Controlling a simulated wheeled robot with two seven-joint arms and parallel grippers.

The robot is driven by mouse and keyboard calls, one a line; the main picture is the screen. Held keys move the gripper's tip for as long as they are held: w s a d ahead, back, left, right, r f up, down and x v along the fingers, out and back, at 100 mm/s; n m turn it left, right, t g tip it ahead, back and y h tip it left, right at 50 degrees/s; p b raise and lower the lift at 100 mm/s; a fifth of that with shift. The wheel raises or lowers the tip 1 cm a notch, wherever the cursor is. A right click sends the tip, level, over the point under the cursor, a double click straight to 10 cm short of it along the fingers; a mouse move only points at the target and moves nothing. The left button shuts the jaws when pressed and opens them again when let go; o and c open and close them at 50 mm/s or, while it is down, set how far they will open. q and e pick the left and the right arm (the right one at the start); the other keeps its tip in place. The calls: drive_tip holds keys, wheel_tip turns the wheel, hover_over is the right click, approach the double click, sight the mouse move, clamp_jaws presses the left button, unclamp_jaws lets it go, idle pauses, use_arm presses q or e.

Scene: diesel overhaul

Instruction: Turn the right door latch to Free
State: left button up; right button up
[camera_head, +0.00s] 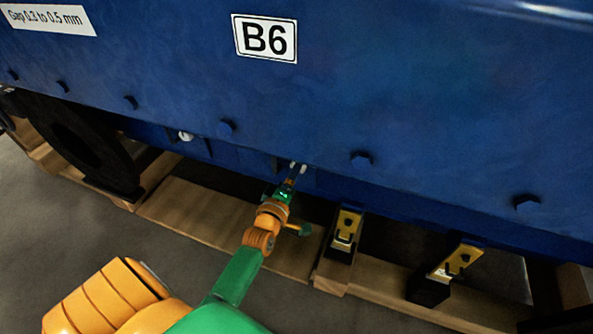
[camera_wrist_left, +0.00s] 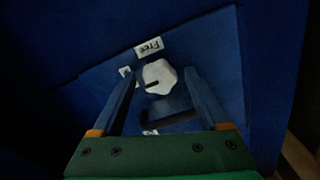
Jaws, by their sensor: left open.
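The right door latch is a white lobed knob (camera_wrist_left: 160,77) on a blue panel. A short dark mark on it points to the lower left in the left wrist view, away from the "Free" label (camera_wrist_left: 149,47) above it. Another small label (camera_wrist_left: 126,72) sits left of the knob, partly behind a finger. My left gripper (camera_wrist_left: 161,72) is open, with one finger on each side of the knob; I cannot tell whether they touch it. In the head view my left gripper (camera_head: 295,172) reaches under the lower edge of the blue cover and mostly hides this knob. My right gripper is not in view.
Another white knob (camera_head: 185,136) is further left under the cover (camera_head: 420,90) marked B6. A dark slot (camera_wrist_left: 170,117) lies below the knob in the wrist view.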

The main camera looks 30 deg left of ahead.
use_arm(q)
clamp_jaws()
drive_tip(key=shift+r+m, duration=0.1)
drive_tip(key=shift+m, duration=0.3)
drive_tip(key=shift+m+p, duration=1.85)
drive_tip(key=shift+m, duration=6.65)
